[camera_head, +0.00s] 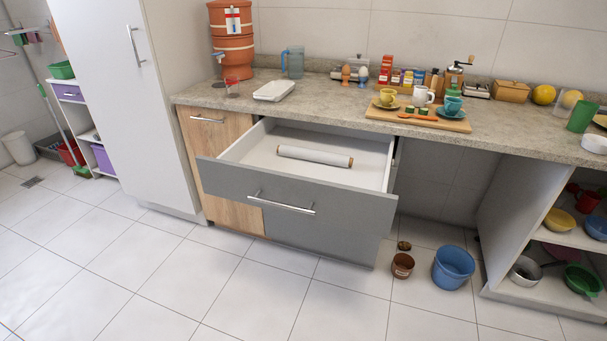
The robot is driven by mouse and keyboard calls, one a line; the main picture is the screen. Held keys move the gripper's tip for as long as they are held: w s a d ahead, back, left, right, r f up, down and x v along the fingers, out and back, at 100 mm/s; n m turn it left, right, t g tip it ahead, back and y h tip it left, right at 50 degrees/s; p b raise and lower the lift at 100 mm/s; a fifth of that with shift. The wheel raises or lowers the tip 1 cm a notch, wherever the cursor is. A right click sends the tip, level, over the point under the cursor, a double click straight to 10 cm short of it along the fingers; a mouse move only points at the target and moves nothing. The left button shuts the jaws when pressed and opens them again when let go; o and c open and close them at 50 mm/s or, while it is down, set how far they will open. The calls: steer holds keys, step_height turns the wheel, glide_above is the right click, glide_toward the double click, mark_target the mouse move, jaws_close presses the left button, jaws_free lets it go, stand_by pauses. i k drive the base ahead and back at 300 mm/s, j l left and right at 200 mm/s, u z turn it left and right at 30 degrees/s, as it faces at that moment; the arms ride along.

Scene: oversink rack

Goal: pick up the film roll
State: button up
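The film roll (315,156) is a whitish cylinder with brownish ends. It lies on its side inside an open grey drawer (298,206) under the counter. It is near the middle of the drawer floor, its long axis running roughly left to right with the right end a little nearer. Nothing covers it, and the drawer around it looks otherwise empty. My gripper is not in view.
The drawer sticks out from below the stone counter (330,105), which carries mugs, a cutting board (417,118) and jars. A blue bucket (453,267) and a brown pot (402,265) stand on the floor right of the drawer. The tiled floor in front is clear.

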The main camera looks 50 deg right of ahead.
mark_target(343, 161)
steer(key=i+l+z, duration=0.3)
steer(key=i, duration=0.6)
steer(key=i+z, duration=0.3)
steer(key=i, duration=0.6)
steer(key=j, duration=0.2)
steer(key=k, duration=0.05)
